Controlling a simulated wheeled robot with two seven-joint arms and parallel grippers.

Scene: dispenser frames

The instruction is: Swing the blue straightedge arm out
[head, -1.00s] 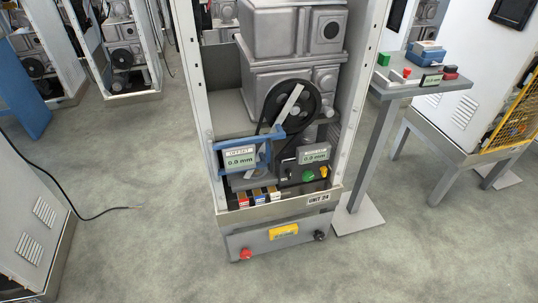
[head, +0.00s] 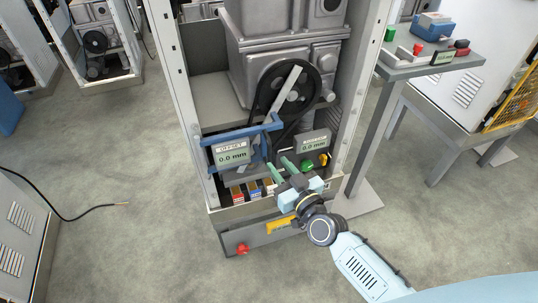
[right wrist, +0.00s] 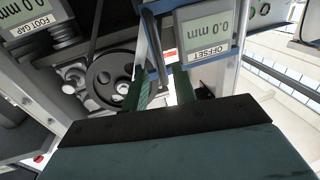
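The blue straightedge arm (head: 240,132) is a blue bracket at the front of the machine frame, around the OFFSET readout (head: 232,155). A pale diagonal bar (head: 281,95) crosses the black pulley (head: 305,88) behind it. My right gripper (head: 276,163) is open, with its green fingers pointing up and inward just below and right of the bracket. In the right wrist view, blue bracket parts (right wrist: 184,78) and the OFFSET readout (right wrist: 208,28) lie beyond the open fingers (right wrist: 160,82). No contact is clear. My left gripper is out of view.
Small boxes (head: 253,189) stand on the lower ledge. Frame posts (head: 180,100) flank the opening. A side table (head: 430,66) stands right. Floor at left is mostly clear.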

